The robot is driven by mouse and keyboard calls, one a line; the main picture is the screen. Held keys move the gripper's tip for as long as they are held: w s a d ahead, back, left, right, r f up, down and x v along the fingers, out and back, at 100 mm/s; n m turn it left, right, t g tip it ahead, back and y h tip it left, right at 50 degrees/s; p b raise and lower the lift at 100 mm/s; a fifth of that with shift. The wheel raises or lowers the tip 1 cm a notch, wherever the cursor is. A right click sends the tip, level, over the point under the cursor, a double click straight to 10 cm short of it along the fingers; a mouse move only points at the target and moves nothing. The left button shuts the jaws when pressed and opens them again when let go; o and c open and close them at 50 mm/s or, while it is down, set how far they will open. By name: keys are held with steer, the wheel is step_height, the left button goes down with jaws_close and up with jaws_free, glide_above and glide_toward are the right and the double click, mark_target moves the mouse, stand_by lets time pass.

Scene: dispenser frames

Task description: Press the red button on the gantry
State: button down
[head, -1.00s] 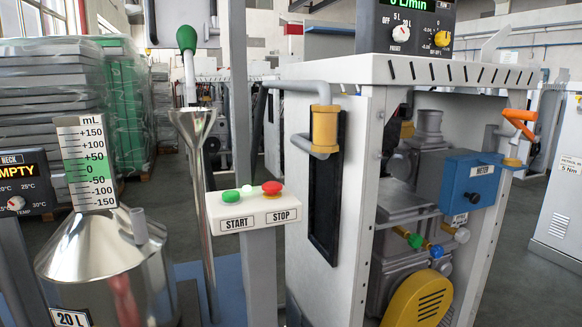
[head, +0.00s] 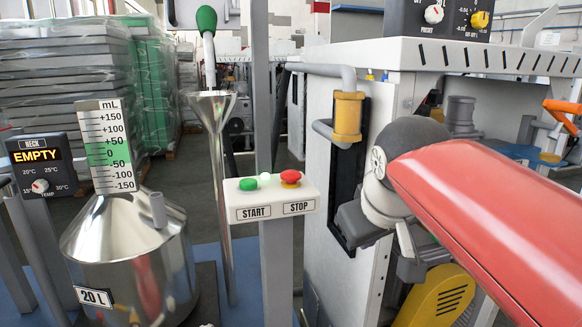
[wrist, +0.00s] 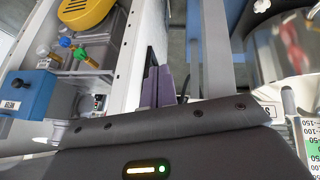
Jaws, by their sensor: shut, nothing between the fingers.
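The red button (head: 290,176) is a mushroom-shaped cap with a yellow collar. It stands above the STOP label on a white control box (head: 249,198), which is fixed to a grey gantry post (head: 276,268). A green button (head: 248,184) sits to its left above the START label. My red arm reaches in from the right in the head view, with its dark wrist end to the right of the box and apart from it. My gripper (wrist: 158,87) shows in the wrist view as two purple fingers shut together, empty. The red button cannot be made out in the wrist view.
A steel 20 L vessel (head: 125,255) with a mL scale (head: 106,146) stands left. A tall steel funnel (head: 212,110) stands behind the box. A white cabinet (head: 322,178) with a yellow-sleeved pipe (head: 348,116) stands right, close to my wrist.

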steer(key=w+a+r+n+t, duration=0.1)
steer(key=w+a+r+n, duration=0.1)
steer(key=w+a+r, duration=0.45)
step_height(320, 180, up, 12)
steer(key=n+t+p, duration=0.1)
steer(key=n+p, duration=0.1)
steer(key=n, duration=0.1)
glide_above(291, 174)
steer(key=shift+s+f, duration=0.1)
steer(key=shift+f, duration=0.05)
steer(key=shift+f, duration=0.1)
step_height(291, 174, down, 7)
steer(key=b, duration=0.3)
steer(key=shift+f, duration=0.15)
steer(key=shift+f+b, duration=0.7)
stand_by(0.3)
steer(key=shift+f, duration=0.4)
